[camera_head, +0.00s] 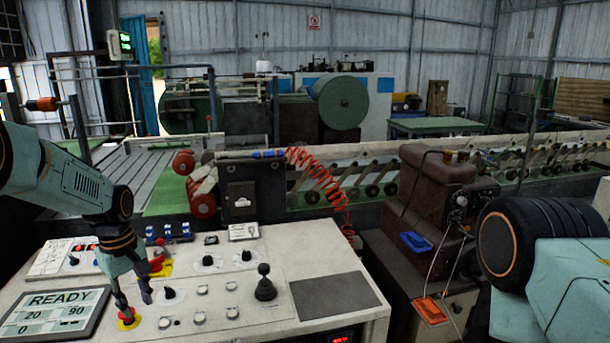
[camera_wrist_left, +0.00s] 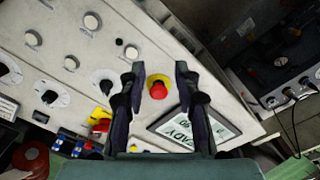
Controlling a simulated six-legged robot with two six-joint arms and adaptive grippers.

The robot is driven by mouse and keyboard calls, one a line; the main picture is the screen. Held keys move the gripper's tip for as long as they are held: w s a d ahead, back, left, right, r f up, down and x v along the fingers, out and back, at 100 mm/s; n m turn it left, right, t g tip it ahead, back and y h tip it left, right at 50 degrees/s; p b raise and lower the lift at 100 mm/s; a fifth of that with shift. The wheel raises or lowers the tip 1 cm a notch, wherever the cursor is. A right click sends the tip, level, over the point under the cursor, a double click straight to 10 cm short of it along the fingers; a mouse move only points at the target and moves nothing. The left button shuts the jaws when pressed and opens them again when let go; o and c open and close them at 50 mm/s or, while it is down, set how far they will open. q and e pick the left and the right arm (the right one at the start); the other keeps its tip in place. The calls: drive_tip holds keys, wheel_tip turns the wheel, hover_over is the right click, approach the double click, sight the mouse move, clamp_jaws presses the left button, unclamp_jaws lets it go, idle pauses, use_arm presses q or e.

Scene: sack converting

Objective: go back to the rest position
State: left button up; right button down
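My left gripper (camera_head: 134,303) reaches down over the left part of the control desk (camera_head: 235,270). It is open and nothing shows between its fingers except the view of the panel. In the left wrist view the two fingertips (camera_wrist_left: 160,68) stand apart on either side of a red mushroom button (camera_wrist_left: 158,89) with a yellow base. The same red button (camera_head: 128,317) shows just below the fingertips in the head view; I cannot tell whether they touch. My right arm (camera_head: 560,280) shows at the right edge; its gripper is out of view.
A display reading READY (camera_head: 55,312) lies left of the gripper. A red switch on a yellow plate (camera_head: 158,264), a black joystick (camera_head: 264,284) and several knobs rise from the desk. A brown machine box (camera_head: 430,190) with hanging cables stands to the right.

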use_arm(q)
drive_tip(key=s+d+f+m, duration=0.3)
drive_tip(key=s+d+f, duration=0.1)
drive_tip(key=s+f, duration=0.45)
drive_tip(key=s+d+f+m, duration=0.2)
drive_tip(key=s+d+f, duration=0.3)
drive_tip(key=s+f, duration=0.3)
drive_tip(key=s+d+f+m, duration=0.2)
drive_tip(key=s+m, duration=0.1)
drive_tip(key=s, duration=0.8)
drive_tip(key=s+d+f+m, duration=0.1)
drive_tip(key=s+d+m, duration=0.15)
drive_tip(key=s, duration=0.95)
wheel_tip(320, 180, down, 21)
drive_tip(key=a+b, duration=0.1)
drive_tip(key=b, duration=1.9)
drive_tip(key=shift+s+r, duration=0.15)
drive_tip(key=shift+r, duration=0.05)
